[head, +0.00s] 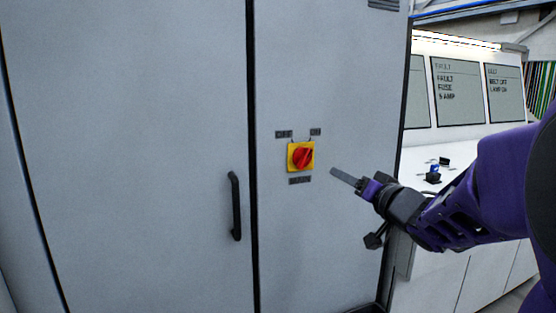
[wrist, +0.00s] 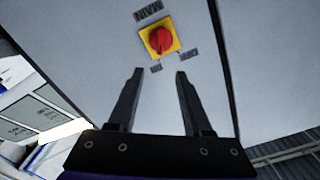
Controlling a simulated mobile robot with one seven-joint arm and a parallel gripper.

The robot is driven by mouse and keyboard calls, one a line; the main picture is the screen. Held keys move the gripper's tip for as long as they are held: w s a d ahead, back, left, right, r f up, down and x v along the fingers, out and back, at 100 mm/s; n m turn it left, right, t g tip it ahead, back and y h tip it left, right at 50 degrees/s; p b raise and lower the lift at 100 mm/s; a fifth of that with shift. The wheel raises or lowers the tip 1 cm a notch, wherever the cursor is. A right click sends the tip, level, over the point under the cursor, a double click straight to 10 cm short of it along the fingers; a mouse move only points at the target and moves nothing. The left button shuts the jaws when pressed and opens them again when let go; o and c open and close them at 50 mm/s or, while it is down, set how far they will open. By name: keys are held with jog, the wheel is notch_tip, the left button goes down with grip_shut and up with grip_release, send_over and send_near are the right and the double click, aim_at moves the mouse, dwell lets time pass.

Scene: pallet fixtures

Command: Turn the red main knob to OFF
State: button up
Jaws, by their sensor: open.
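The red main knob (head: 302,158) sits on a yellow square plate (head: 291,168) on the grey cabinet door. Its grip slants up to the right, toward the right-hand label (head: 316,132), which looks like ON. The OFF label (head: 283,134) is at upper left. In the wrist view the knob (wrist: 160,41) appears upside down, beyond the fingertips and roughly centred between them. My gripper (head: 333,171) is right of the knob, apart from it. In the wrist view my gripper (wrist: 159,73) has its two fingers spread with nothing between them.
A black vertical door handle (head: 235,206) stands left of the knob, beside the dark door seam. A MAIN label (head: 300,180) is under the plate. At right is a white bench (head: 425,167) with small dark and blue items and fault panels (head: 458,92). The space before the knob looks clear.

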aim_at(308, 157)
jog(key=x, duration=1.7)
jog(key=shift+w+b, duration=0.15)
jog(key=shift+b, duration=0.15)
jog(key=shift+c, duration=0.3)
grip_shut()
